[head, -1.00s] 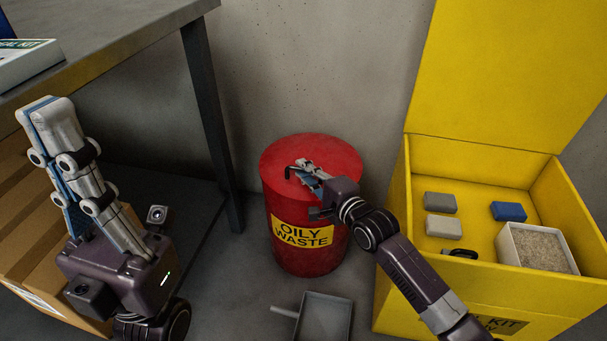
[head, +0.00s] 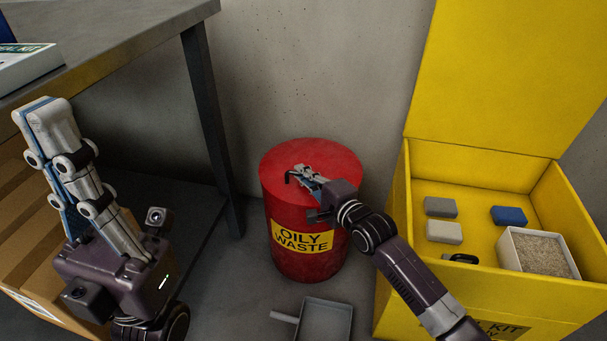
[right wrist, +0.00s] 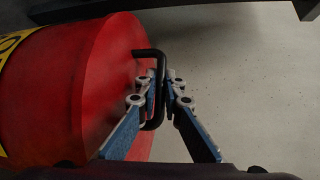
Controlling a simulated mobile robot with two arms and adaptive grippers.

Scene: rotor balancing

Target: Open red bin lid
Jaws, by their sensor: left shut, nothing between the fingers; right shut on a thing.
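The red bin (head: 290,262) stands on the floor against the wall with a yellow "OILY WASTE" label on its front. Its round red lid (head: 335,160) lies flat on top, with no visible gap. My right gripper (head: 300,175) reaches over the lid and is shut on the black lid handle (head: 289,178). The right wrist view shows the fingertips (right wrist: 160,88) closed around the bent handle bar (right wrist: 159,62), beside the red lid face (right wrist: 105,95). My left gripper (head: 45,108) is shut and empty, raised at the left, away from the bin.
A yellow box (head: 392,270) with its lid up stands right of the bin, holding sponges and a tray of granules (head: 540,250). A grey dustpan (head: 325,318) lies on the floor in front. A workbench (head: 130,50) and cardboard box (head: 20,225) are at the left.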

